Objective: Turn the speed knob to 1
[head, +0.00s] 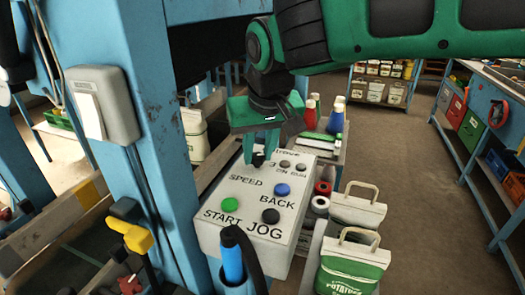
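The grey control box (213,238) stands in the middle of the head view, its sloped top carrying printed labels. The word SPEED (246,180) is printed on it, below a small dark knob (258,160). My green gripper (260,151) points down over the upper left of the panel, its fingertips right at this knob. I cannot tell whether the fingers touch it or are closed on it. The fingers cover most of the knob and part of the panel, so its pointer and most scale numbers are hidden; one "3" shows to the right.
A green button (229,204), a blue button (283,189) and a black button (271,216) sit lower on the panel. A blue post (160,110) rises close on the left. Sacks (350,262) and thread cones stand at right; the floor beyond is clear.

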